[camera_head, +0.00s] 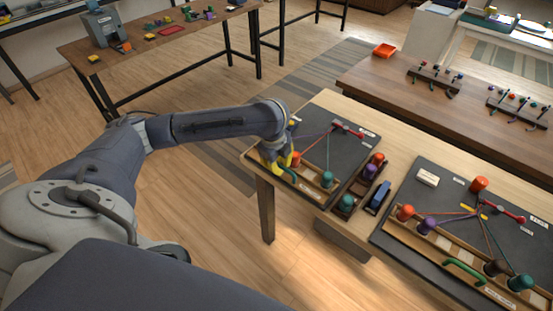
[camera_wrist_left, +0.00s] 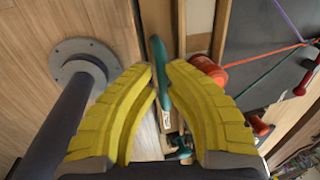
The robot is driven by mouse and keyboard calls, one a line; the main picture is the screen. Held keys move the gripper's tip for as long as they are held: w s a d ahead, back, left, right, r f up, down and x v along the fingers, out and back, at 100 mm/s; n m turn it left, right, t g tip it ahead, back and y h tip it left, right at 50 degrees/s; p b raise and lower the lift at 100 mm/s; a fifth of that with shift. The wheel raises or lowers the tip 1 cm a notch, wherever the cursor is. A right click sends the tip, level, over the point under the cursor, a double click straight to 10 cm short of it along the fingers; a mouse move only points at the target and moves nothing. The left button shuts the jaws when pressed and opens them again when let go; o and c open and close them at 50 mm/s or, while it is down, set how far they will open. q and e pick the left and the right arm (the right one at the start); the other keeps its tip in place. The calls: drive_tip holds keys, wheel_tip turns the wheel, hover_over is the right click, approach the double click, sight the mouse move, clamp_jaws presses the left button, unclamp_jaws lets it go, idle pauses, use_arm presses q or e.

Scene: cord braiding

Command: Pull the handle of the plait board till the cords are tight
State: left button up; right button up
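The near plait board (camera_head: 322,130) is a dark panel at the left end of the light wooden table. Its handle (camera_head: 308,190) is a green curved bar along the front edge; in the left wrist view the handle (camera_wrist_left: 157,50) runs between my yellow fingers. My left gripper (camera_head: 281,168) is at the handle's left end, its fingertips close on both sides of the bar. An orange bobbin (camera_head: 295,158) and a green bobbin (camera_head: 326,180) stand on the board. Their cords run to a red peg (camera_head: 338,124) and look straight. My right gripper is not in view.
A second board (camera_head: 420,180) with bobbins and a green handle (camera_head: 465,271) lies to the right. Spare bobbins (camera_head: 370,172) and a blue block (camera_head: 378,197) sit between the boards. A brown table (camera_head: 400,105) adjoins behind. Open floor lies left of the table.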

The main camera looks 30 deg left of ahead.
use_arm(q)
drive_tip(key=o, duration=0.5)
drive_tip(key=shift+w, duration=0.1)
drive_tip(key=r, duration=0.4)
drive_tip(key=s+r, duration=0.1)
drive_tip(key=r, duration=0.2)
drive_tip(key=s+r, duration=0.1)
drive_tip(key=r, duration=0.3)
drive_tip(key=shift+s+a+r, duration=0.15)
drive_tip(key=shift+r, duration=0.2)
